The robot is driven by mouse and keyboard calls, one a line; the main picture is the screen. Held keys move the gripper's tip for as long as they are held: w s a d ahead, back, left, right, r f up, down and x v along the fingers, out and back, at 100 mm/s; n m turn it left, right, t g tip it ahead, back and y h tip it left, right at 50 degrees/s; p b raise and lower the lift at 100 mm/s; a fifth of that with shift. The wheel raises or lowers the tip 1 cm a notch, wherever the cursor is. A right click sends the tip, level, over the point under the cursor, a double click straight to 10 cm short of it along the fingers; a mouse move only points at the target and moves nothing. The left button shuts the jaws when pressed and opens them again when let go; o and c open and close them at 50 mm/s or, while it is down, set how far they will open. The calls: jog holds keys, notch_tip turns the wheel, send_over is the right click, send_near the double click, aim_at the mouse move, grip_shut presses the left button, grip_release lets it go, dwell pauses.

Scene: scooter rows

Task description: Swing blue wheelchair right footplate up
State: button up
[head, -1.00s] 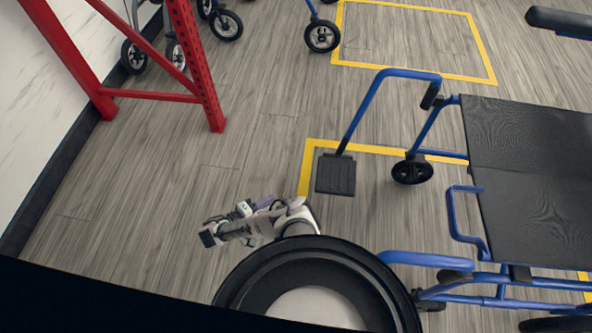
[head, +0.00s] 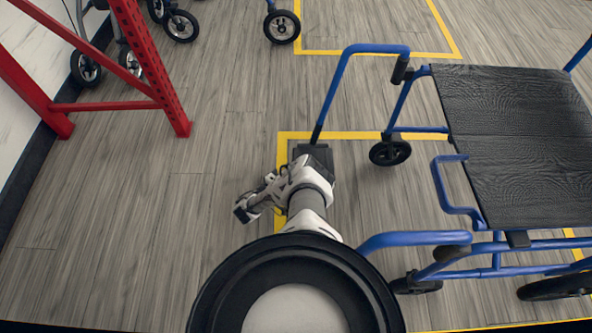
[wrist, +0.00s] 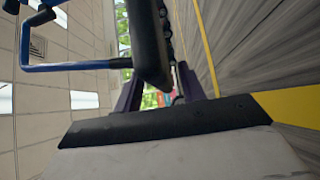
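The blue wheelchair (head: 520,130) stands at the right of the head view, its front facing left. Its right footplate (head: 318,150) is a dark flat plate, low at the end of the far blue hanger tube, and my arm covers much of it. In the wrist view the footplate (wrist: 149,40) is a dark slab, seen nearly edge-on and lying flat. My gripper (wrist: 160,90) is open, with one dark finger on each side of the slab's lower end. I cannot tell whether they touch it. The fingers are hidden in the head view.
A red metal upright (head: 150,65) and wheeled walkers (head: 180,25) stand at the upper left. Yellow floor tape (head: 350,135) outlines the wheelchair's bay. The near blue hanger tube (head: 410,239) is close to my base. The floor at the left is clear.

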jog(key=shift+w+d, duration=0.45)
grip_shut()
